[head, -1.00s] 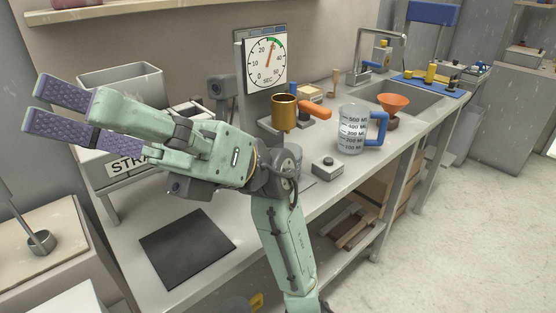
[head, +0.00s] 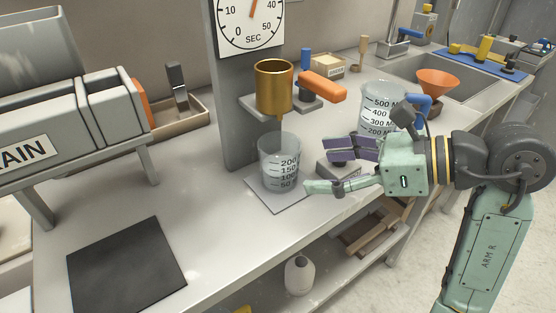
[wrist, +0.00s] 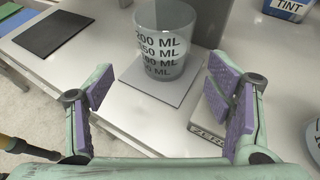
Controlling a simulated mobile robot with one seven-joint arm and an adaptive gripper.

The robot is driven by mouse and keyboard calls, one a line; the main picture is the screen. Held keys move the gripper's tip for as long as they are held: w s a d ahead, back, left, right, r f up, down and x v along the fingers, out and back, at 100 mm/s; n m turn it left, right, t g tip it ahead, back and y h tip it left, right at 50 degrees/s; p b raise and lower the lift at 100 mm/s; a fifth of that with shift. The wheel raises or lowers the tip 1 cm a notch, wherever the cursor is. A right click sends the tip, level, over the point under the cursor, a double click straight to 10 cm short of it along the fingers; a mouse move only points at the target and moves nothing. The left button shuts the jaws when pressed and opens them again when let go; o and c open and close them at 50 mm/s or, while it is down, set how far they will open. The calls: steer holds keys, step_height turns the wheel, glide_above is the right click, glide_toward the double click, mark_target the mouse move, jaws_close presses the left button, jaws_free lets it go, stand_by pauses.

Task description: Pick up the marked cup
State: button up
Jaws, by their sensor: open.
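The marked cup (head: 279,160) is a clear beaker with dark graduations up to 200. It stands upright on a pale square plate (head: 262,199) below a brass cup (head: 274,88).
A larger blue-handled jug (head: 381,104) stands behind my gripper. A small box (head: 338,166) lies close under the fingers; the wrist view shows ZERO lettering on it. A dark mat (head: 127,263) lies at front left.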

mark_target(295, 168)
steer(key=x, duration=0.3)
steer(key=shift+a+f, duration=0.1)
steer(key=shift+a, duration=0.3)
steer(key=x, duration=0.2)
steer(key=p+x, duration=0.1)
steer(key=x, duration=0.2)
steer(key=shift+w+a+f+p, duration=0.1)
steer(key=shift+w+f+p, duration=0.15)
steer(key=shift+w, duration=0.25)
steer(key=c, duration=1.4)
steer(key=shift+c, duration=0.2)
steer(key=shift+b, duration=0.35)
steer(key=shift+s+d+r, duration=0.1)
steer(key=shift+s+d, duration=0.1)
steer(key=shift+s, duration=0.05)
steer(key=s+d+b, duration=0.3)
steer(key=s+d, duration=0.7)
steer(key=s, duration=0.4)
